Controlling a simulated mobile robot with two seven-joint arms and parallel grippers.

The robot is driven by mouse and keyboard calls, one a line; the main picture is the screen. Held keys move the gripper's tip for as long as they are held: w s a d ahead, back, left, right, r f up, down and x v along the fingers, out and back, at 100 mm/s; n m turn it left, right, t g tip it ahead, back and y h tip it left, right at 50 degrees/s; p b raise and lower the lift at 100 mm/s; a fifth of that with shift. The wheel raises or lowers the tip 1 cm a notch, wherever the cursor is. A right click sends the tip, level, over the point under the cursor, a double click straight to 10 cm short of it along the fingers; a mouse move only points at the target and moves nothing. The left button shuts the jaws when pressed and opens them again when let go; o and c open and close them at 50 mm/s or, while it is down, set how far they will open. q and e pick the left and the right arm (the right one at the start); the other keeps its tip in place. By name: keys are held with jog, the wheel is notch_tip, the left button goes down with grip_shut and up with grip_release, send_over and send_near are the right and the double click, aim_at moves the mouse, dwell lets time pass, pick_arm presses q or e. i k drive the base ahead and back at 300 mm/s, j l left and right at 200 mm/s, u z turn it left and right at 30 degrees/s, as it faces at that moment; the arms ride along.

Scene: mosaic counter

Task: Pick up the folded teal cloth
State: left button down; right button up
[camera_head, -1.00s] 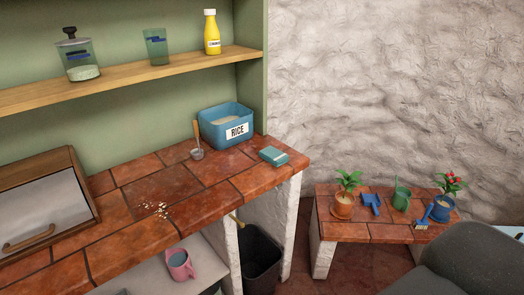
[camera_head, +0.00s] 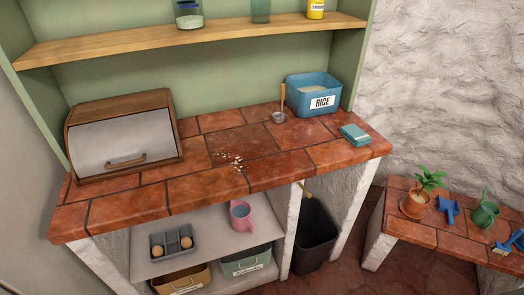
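The folded teal cloth (camera_head: 355,134) lies flat on the red-tiled counter (camera_head: 190,188), near its right end. It is a small, thick, rectangular bundle just in front and to the right of the blue rice bin. Nothing covers it. Neither of my grippers shows in the head view.
The rice bin (camera_head: 313,94) and a small scoop (camera_head: 279,115) stand behind the cloth. Crumbs (camera_head: 231,161) lie mid-counter, and a bread box (camera_head: 124,134) stands at the left. A low plant bench (camera_head: 405,228) is at right.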

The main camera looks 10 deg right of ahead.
aim_at(353, 133)
jog(key=i+l+u, duration=0.1)
jog(key=l, duration=0.3)
jog(key=i+l+u, duration=0.1)
jog(key=l, duration=0.75)
jog(key=i+u, duration=0.05)
jog(key=i, duration=0.05)
